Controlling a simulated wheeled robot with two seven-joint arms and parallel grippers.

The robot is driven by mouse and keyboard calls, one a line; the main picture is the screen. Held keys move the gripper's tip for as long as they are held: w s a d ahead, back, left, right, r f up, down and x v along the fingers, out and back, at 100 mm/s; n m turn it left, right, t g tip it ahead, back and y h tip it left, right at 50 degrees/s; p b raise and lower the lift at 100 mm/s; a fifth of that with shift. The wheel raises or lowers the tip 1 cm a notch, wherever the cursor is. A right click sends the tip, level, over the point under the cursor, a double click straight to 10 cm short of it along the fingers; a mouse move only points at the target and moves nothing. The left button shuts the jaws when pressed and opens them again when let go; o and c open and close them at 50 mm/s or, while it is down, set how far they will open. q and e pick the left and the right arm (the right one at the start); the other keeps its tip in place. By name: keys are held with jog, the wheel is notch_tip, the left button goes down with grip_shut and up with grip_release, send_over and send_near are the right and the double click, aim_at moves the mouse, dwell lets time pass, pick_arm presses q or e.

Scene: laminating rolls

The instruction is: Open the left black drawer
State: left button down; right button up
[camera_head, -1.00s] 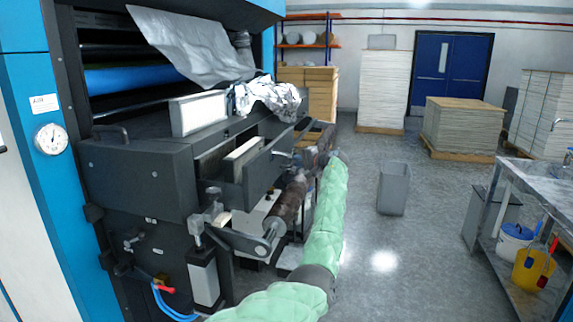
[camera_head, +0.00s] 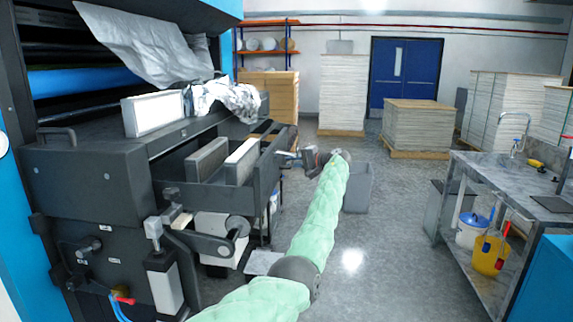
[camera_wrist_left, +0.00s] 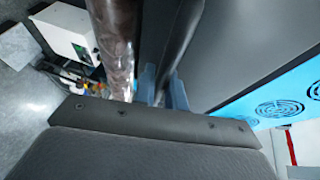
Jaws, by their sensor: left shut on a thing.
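The left black drawer (camera_head: 262,172) stands pulled out from the dark machine, its front panel well clear of the body. A grey block (camera_head: 206,160) and a pale block (camera_head: 241,160) show inside it. My left gripper (camera_head: 290,155), at the end of the green-sleeved arm, is at the outer side of the drawer front. In the left wrist view, the pale blue fingers of my left gripper (camera_wrist_left: 163,88) are shut on a dark handle bar (camera_wrist_left: 176,45). In the head view the arm and gripper partly hide the grip. My right gripper is not in view.
A second open compartment (camera_head: 262,130) lies beyond the drawer. A roller arm (camera_head: 205,243) juts out below it. A grey bin (camera_head: 357,188) stands on the floor behind my arm. A metal sink table (camera_head: 520,190) is at the right. The floor between is clear.

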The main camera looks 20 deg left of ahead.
pick_arm(q)
jog(key=shift+d+f, duration=0.25)
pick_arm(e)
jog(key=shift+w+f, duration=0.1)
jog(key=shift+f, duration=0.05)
pick_arm(q)
jog(key=c, duration=1.7)
grip_release()
jog(key=shift+c, duration=0.2)
jog(key=shift+w+r, duration=0.1)
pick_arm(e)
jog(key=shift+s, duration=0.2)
pick_arm(q)
jog(key=b+v, duration=0.1)
jog(key=v, duration=0.6)
jog(key=shift+d+b, duration=0.35)
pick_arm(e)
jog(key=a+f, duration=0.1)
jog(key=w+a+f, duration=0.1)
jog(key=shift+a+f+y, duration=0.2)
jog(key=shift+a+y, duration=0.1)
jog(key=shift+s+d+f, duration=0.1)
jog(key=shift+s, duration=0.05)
